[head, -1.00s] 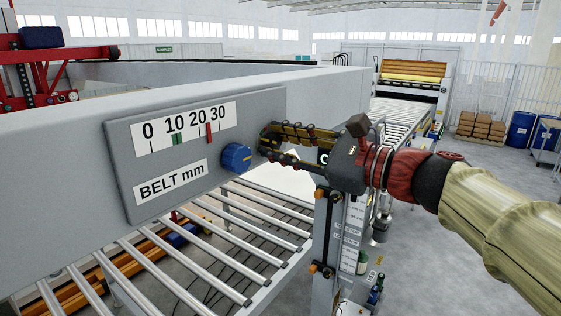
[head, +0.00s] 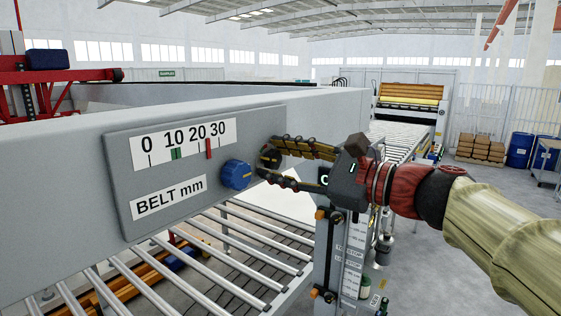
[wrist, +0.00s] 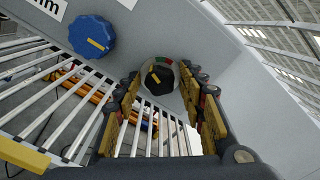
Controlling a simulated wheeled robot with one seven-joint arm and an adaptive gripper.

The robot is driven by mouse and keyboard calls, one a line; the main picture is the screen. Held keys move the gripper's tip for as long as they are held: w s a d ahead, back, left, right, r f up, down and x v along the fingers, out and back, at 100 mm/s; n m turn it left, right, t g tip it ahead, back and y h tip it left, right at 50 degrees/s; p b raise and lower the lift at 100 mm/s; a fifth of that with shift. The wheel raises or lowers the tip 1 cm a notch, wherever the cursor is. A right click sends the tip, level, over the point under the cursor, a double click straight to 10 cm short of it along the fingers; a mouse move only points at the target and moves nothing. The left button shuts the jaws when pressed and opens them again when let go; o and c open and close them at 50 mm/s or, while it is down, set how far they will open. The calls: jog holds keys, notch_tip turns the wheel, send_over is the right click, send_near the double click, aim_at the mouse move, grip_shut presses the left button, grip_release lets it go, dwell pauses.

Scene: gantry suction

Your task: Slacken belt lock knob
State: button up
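A black knob with a small yellow mark (wrist: 160,78) sits on the grey beam, with a red and green ring around it. In the head view the fingers partly hide it. My gripper (wrist: 162,100) is open, with one finger on each side of the black knob, apart from it as far as I can tell. It also shows in the head view (head: 268,158). A blue ribbed knob with a yellow mark (head: 236,174) stands left of the gripper, on the panel marked BELT mm (head: 115,168). It also shows in the wrist view (wrist: 85,32).
On the belt scale (head: 184,145), a red marker stands between 20 and 30 and a green band near 10. A roller conveyor (head: 225,255) runs below the beam. A grey post (head: 335,250) with labels stands below the gripper.

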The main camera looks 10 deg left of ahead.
jog(key=shift+o, duration=0.6)
jog(key=shift+d, duration=0.1)
jog(key=v, duration=1.1)
jog(key=shift+d, duration=0.4)
jog(key=shift+s, duration=0.15)
